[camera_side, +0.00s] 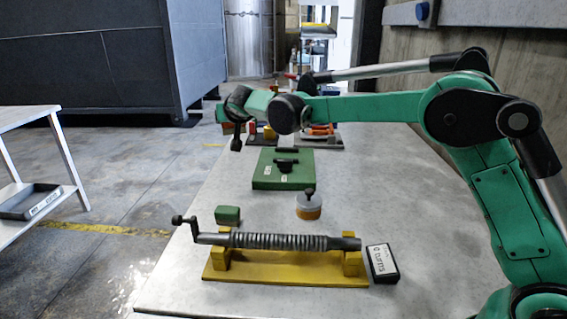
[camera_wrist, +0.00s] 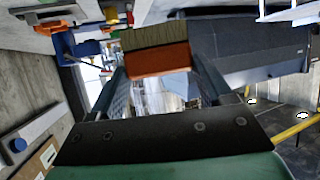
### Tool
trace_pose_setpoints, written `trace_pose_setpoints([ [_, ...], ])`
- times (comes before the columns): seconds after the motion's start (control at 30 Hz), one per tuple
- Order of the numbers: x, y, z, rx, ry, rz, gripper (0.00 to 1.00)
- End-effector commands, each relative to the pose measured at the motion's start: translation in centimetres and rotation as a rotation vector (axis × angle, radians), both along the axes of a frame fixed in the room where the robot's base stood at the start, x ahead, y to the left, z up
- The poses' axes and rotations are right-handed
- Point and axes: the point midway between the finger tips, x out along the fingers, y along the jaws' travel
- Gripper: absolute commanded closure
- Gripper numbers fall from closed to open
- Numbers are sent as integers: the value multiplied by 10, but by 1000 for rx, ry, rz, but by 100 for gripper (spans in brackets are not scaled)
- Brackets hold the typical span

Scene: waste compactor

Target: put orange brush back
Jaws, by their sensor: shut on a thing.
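The orange brush (camera_wrist: 160,60) shows in the wrist view, with an orange block and a band of tan-olive bristles facing the top of the picture. My gripper (camera_wrist: 160,75) is shut on it, with one dark finger on each side of the block. In the side view my gripper (camera_side: 237,112) is raised above the far left part of the grey table (camera_side: 170,285). I cannot make out the brush clearly there.
A green box (camera_side: 268,183), an orange-and-grey round piece (camera_side: 308,208), a green block (camera_side: 228,215), a threaded shaft (camera_side: 280,242) on a yellow stand (camera_side: 285,273) and a black box (camera_side: 382,263) stand on the table. Red and orange items (camera_side: 320,130) lie at the back.

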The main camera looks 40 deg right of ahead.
Motion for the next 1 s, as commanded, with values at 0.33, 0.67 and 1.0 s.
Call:
trace_pose_setpoints([
  [0.33,8,-7,-42,-1,0,53,90],
  [0.67,7,-7,-133,-1,1,52,90],
  [1.0,7,-7,-173,-1,0,51,90],
])
